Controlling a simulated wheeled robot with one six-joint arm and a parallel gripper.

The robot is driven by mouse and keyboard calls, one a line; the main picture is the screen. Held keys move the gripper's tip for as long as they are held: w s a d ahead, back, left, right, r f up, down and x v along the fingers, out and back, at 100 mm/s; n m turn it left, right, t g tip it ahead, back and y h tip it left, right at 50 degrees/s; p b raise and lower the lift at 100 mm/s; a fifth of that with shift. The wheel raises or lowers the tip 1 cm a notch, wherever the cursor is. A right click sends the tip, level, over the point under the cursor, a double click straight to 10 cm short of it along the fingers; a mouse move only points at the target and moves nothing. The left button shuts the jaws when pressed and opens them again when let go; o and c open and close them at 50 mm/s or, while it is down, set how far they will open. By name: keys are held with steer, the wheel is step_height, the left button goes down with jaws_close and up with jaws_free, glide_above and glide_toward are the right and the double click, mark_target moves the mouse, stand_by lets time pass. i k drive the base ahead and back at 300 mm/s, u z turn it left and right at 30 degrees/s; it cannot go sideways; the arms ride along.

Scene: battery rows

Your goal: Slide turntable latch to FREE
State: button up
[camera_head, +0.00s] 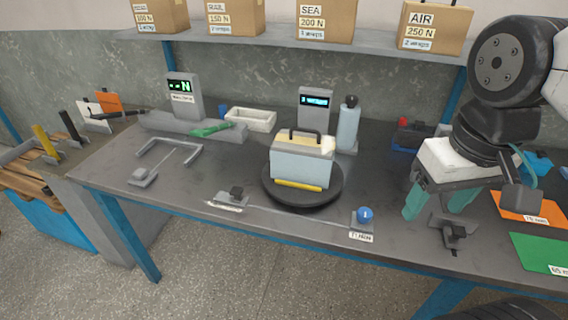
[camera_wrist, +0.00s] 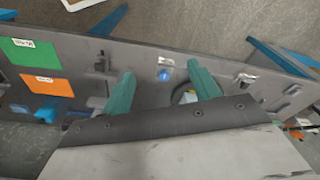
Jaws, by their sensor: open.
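The black round turntable (camera_head: 268,190) stands mid-bench and bears a pale battery (camera_head: 300,165) with a dark handle. A small black knob on a grey plate (camera_head: 235,194), probably the turntable latch, sits at the front edge left of the turntable. Its label is too small to read, so I cannot tell its position. In the wrist view a similar plate (camera_wrist: 246,81) shows right of my gripper (camera_wrist: 162,88). My gripper (camera_head: 437,202), with two teal fingers, is open and empty above the bench's right part. It is well right of the latch and apart from it.
A blue knob (camera_head: 365,214) lies at the front edge between latch and gripper. A dark clamp (camera_head: 454,234) stands close to my fingers. A grey bottle (camera_head: 348,125) and display post (camera_head: 314,106) stand behind the turntable. Orange (camera_head: 515,205) and green (camera_head: 535,248) mats lie right.

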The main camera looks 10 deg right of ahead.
mark_target(236, 192)
steer(key=k, duration=1.1)
steer(key=u, duration=0.85)
steer(key=i, duration=0.95)
steer(key=z, duration=0.5)
steer(key=i, duration=0.65)
steer(key=z, duration=0.5)
